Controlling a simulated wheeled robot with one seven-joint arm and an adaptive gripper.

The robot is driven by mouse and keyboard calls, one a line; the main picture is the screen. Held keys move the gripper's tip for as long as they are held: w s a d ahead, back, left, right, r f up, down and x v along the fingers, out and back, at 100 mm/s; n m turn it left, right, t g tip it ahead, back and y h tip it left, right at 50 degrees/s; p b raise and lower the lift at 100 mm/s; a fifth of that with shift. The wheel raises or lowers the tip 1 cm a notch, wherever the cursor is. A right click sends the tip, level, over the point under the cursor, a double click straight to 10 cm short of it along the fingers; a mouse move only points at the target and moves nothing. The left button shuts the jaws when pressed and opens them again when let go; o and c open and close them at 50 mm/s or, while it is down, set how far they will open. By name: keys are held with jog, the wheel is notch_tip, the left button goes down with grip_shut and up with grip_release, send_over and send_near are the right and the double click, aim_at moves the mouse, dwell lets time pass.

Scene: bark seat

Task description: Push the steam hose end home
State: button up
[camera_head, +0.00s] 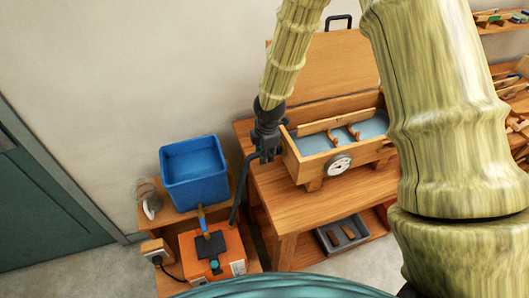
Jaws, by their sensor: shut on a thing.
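The black steam hose (238,195) rises from beside the orange steam boiler (222,252) at the lower left and bends over at its top toward my gripper (268,152). My gripper points down and is shut on the hose end, which the fingers mostly hide. It is at the left end of the wooden steam box (310,168), close against the end wall. The box lid (325,65) stands open at the back, and a round dial (340,163) is on the front. I cannot tell how far the hose end is into the box, as the inlet is hidden.
The box stands on a wooden bench (290,205) with a grey tray (342,234) on its lower shelf. A blue tub (194,172) stands left of the hose, behind the boiler. My thick arm link covers the right of the view. Shelves with tools (505,20) are at the far right.

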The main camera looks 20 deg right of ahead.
jog(key=shift+d, duration=0.4)
dwell(0.4)
jog(key=o, duration=1.1)
